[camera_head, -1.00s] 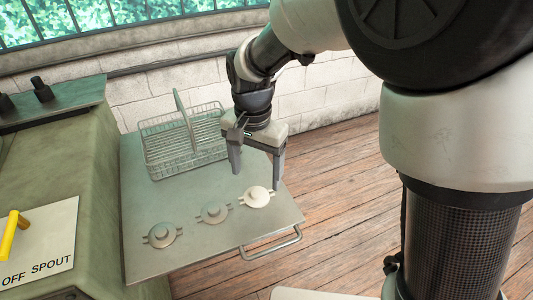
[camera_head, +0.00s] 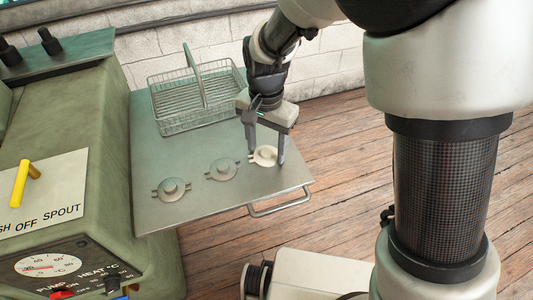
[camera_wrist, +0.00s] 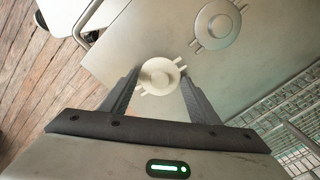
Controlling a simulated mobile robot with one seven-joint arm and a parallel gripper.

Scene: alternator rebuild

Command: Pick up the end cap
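Three round end caps with side lugs and a raised centre lie in a row on a grey metal shelf (camera_head: 215,200). The cream one (camera_head: 264,158) is at the right end; the grey ones are in the middle (camera_head: 222,169) and at the left (camera_head: 171,189). My gripper (camera_head: 267,151) is open above the cream cap, one finger to each side of it. In the wrist view the cream cap (camera_wrist: 160,75) shows between the fingertips (camera_wrist: 160,84), with nothing gripped. I cannot tell if the fingers touch it. A grey cap (camera_wrist: 217,24) shows beyond.
A wire basket (camera_head: 160,113) with a raised handle stands at the back of the shelf, behind my gripper. A green machine (camera_head: 105,222) with a yellow lever (camera_head: 22,183) stands to the left. A rail handle (camera_head: 279,204) runs along the shelf's front right edge.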

